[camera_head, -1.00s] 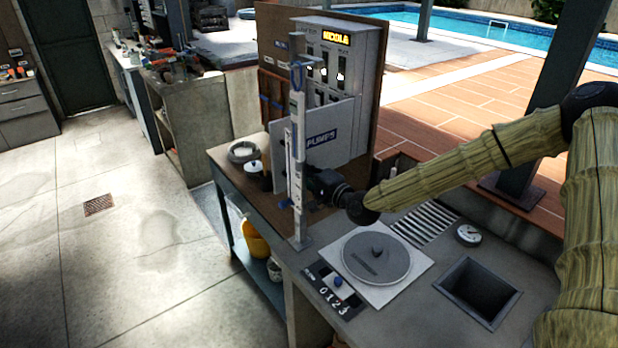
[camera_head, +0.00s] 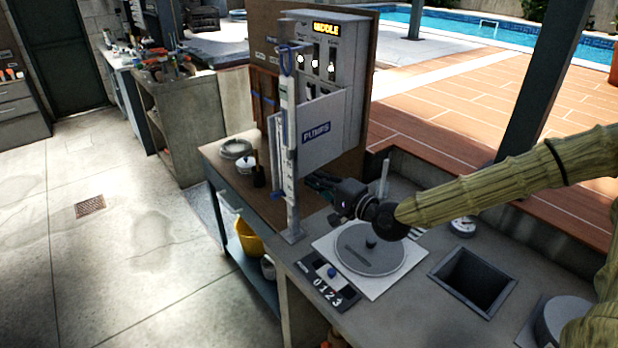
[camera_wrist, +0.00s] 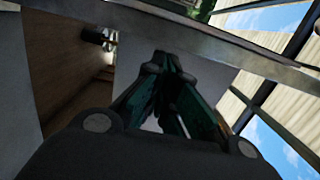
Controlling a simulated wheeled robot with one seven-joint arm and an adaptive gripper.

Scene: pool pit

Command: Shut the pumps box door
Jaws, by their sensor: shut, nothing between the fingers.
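The pumps box (camera_head: 347,45) is a grey cabinet on a brown backboard, with a lit display and rows of switches. Its pale door (camera_head: 325,150), labelled PUMPS, stands open in front of the lower part of the box, leaving the upper switches uncovered. My gripper (camera_head: 314,184) is just below the door's lower edge, behind and right of the white upright post; whether it touches the door I cannot tell. In the wrist view my gripper (camera_wrist: 163,62) has its green fingers together and empty, with a pale flat surface behind them.
The white post (camera_head: 289,150) rises from the counter edge left of my gripper. A round lid (camera_head: 355,262) on a white plate, a counter with digits (camera_head: 328,291) and a square opening (camera_head: 472,283) lie on the counter. A gauge (camera_head: 462,226) is to the right.

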